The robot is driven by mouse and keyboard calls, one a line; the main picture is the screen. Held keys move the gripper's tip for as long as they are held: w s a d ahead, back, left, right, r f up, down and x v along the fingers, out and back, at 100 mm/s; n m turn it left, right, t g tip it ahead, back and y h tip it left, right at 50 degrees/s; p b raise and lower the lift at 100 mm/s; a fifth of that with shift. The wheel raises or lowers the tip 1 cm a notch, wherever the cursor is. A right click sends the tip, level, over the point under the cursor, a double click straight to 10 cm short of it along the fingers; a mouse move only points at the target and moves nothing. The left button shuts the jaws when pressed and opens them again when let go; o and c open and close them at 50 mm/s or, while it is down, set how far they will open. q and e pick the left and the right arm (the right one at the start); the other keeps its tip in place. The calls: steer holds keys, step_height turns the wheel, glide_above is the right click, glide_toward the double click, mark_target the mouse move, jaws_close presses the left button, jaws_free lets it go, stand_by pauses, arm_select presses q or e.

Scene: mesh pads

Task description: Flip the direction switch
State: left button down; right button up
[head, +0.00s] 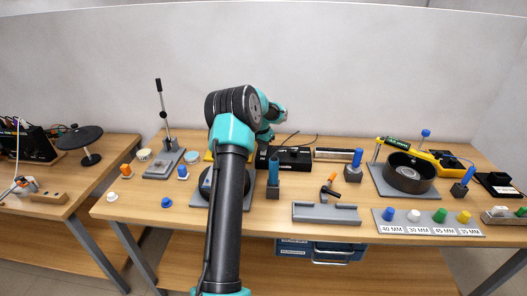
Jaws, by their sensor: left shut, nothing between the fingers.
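My left arm rises through the middle of the head view and bends over the table. Its gripper (262,160) points down at the left end of a black box (293,160), with its fingers shut and empty. The gripper is small and dark here, and I cannot tell whether it touches the box. The box has a dark cable running up behind it. I cannot make out a direction switch clearly; a lever on the box may be too small or hidden by the gripper. My right gripper is not in view.
A blue-topped post (273,172) stands just in front of the box. A grey fixture with an orange-handled clamp (328,211) lies nearer the front. A round black pan-like device (408,173) stands right. A lever press (163,130) stands left. My arm hides part of the table.

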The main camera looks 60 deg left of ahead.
arm_select(q)
steer(key=shift+r, duration=3)
